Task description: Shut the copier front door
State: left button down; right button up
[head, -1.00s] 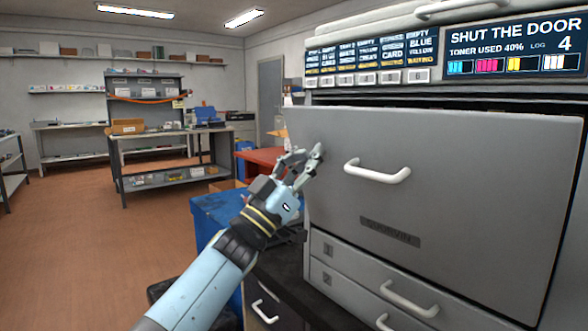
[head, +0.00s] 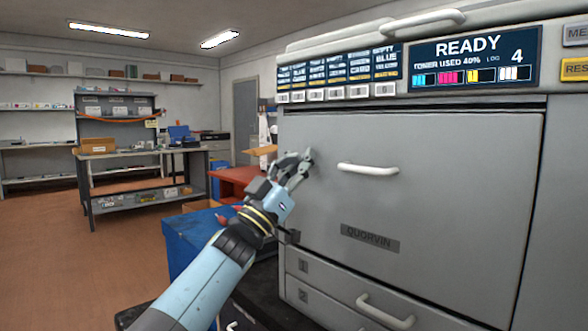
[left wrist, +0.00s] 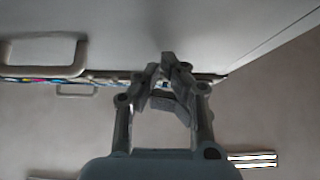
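The copier front door (head: 450,190) is a large grey panel with a white handle (head: 368,169) and a QUORVIN plate. It stands upright and looks flush with the copier body. The copier's display (head: 475,60) reads READY. My left gripper (head: 299,160) is at the door's left part, left of the handle, with its fingertips at or very near the surface; contact is hard to tell. My right gripper is out of view.
Numbered drawers (head: 345,300) lie below the door. A blue bin (head: 190,240) stands beside the copier, under my left arm, with a red surface (head: 238,182) behind. A workbench (head: 130,165) is farther back left. The floor at left is clear.

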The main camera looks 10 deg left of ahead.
pick_arm(q)
jog(key=s+a+p, duration=0.6)
jog(key=s+p, duration=0.2)
